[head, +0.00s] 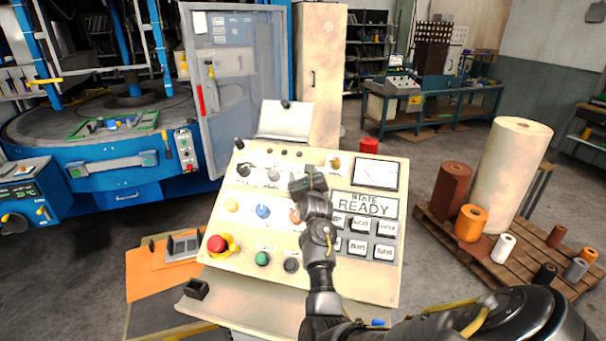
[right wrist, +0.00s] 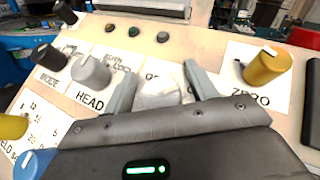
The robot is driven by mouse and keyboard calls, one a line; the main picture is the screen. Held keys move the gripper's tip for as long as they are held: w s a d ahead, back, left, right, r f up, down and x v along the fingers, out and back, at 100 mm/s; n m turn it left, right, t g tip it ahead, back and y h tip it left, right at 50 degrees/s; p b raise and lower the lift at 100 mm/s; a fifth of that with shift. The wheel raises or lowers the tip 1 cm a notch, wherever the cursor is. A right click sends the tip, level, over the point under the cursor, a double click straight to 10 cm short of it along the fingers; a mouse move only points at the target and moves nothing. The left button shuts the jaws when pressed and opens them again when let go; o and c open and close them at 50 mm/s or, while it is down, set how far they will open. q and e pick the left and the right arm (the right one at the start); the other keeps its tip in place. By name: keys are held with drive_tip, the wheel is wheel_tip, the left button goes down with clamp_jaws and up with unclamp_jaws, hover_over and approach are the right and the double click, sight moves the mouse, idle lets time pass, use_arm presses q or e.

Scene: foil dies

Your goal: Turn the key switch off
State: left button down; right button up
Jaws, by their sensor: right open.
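The sloped control panel (head: 330,270) stands in front of me, with a row of knobs near its top. My right gripper (head: 308,183) is over this row and hides part of it in the head view. In the right wrist view my right gripper (right wrist: 160,80) is open, its two grey fingers on either side of a pale block (right wrist: 160,93). I cannot tell whether this block is the key switch or whether the fingers touch it. The label behind it is partly hidden. My left gripper is not in view.
A grey HEAD knob (right wrist: 91,74) and black MODE knob (right wrist: 50,62) are left of the fingers; a yellow ZERO knob (right wrist: 267,66) is right. Lower on the panel are a blue knob (head: 263,211), a red emergency button (head: 217,243) and a READY display (head: 364,206).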

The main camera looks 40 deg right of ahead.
drive_tip(key=shift+c, duration=0.4)
drive_tip(key=c, duration=0.9)
